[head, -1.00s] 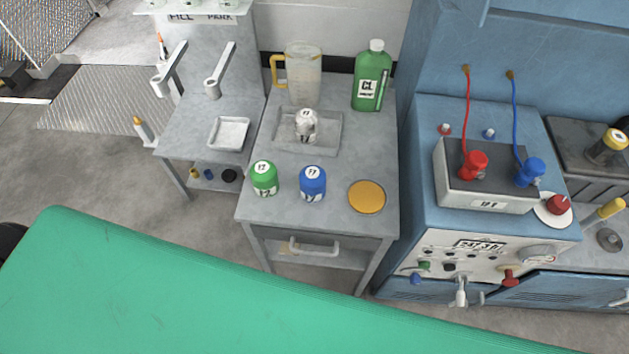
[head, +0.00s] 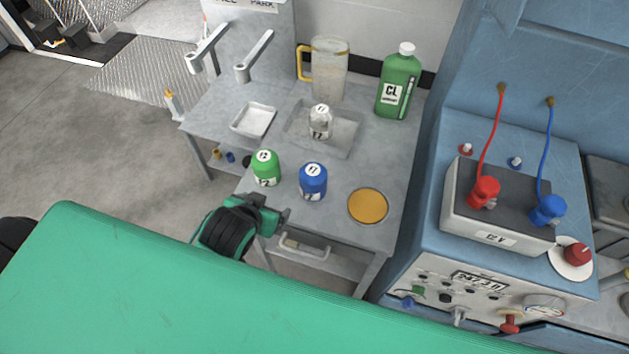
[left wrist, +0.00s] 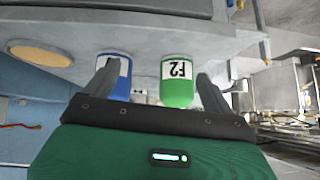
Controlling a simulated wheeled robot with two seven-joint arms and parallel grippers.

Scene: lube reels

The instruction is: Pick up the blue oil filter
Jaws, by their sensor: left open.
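The blue oil filter (head: 313,183) stands upright on the grey metal table (head: 348,172), near its front edge, with a white label on its lid. My left gripper (head: 270,212) is open and empty, in front of the table edge, to the lower left of the blue filter and apart from it. In the left wrist view, which looks upside down, the blue filter (left wrist: 122,86) is partly hidden behind one finger. The green filter (left wrist: 178,88) shows between the open fingers (left wrist: 157,72). My right gripper is not in view.
A green filter (head: 265,168) stands just left of the blue one. A yellow-orange disc (head: 368,206) lies to its right.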

